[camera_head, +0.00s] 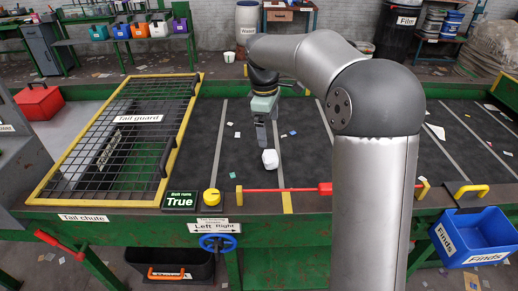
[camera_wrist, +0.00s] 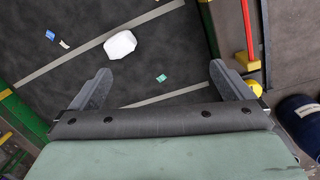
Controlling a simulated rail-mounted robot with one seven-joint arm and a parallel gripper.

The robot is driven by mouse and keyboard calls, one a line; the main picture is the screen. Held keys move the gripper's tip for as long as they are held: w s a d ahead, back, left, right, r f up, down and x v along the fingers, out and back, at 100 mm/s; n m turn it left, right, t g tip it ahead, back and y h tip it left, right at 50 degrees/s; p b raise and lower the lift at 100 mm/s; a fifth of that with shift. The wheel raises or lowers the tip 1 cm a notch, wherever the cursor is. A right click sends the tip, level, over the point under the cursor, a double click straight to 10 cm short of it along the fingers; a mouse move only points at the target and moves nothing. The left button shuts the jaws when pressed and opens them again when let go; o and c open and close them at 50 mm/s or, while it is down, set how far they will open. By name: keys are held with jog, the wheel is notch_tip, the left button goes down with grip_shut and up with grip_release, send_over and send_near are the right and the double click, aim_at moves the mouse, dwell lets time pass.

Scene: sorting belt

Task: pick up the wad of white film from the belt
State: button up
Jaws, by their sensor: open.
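The wad of white film (camera_head: 270,159) is a small pale lump on the dark belt (camera_head: 240,140), between two light stripes. It also shows in the wrist view (camera_wrist: 120,45), lying beyond the fingertips and a little left of the middle between them. My gripper (camera_head: 265,142) hangs over the belt, just behind the wad in the head view. In the wrist view its two fingers (camera_wrist: 156,82) are wide apart, with nothing between them but bare belt and a small green scrap. The wad is apart from both fingers, as far as the wrist view shows.
Small scraps (camera_wrist: 161,78) lie near the wad. A red bar (camera_head: 285,189) runs along the belt's front edge beside a yellow knob (camera_head: 211,196). The yellow-framed tail guard (camera_head: 120,130) is at left. A blue Finds bin (camera_head: 472,238) hangs at front right.

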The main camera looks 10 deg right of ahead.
jog(key=w+f+n, duration=0.2)
jog(key=w+f, duration=0.1)
jog(key=w, duration=0.2)
jog(key=n+y, duration=0.1)
jog(key=n, duration=0.2)
send_over(272, 154)
jog(key=f, duration=1.4)
jog(key=shift+s+a+f, duration=0.25)
jog(key=shift+s+a, duration=0.05)
jog(key=shift+w+d+f+p, duration=0.15)
jog(key=shift+f+p, duration=0.2)
jog(key=shift+f, duration=1.3)
jog(key=shift+w+d+f+p, duration=0.1)
jog(key=shift+f+p, duration=0.25)
jog(key=shift+f, duration=1.25)
jog(key=c, duration=0.9)
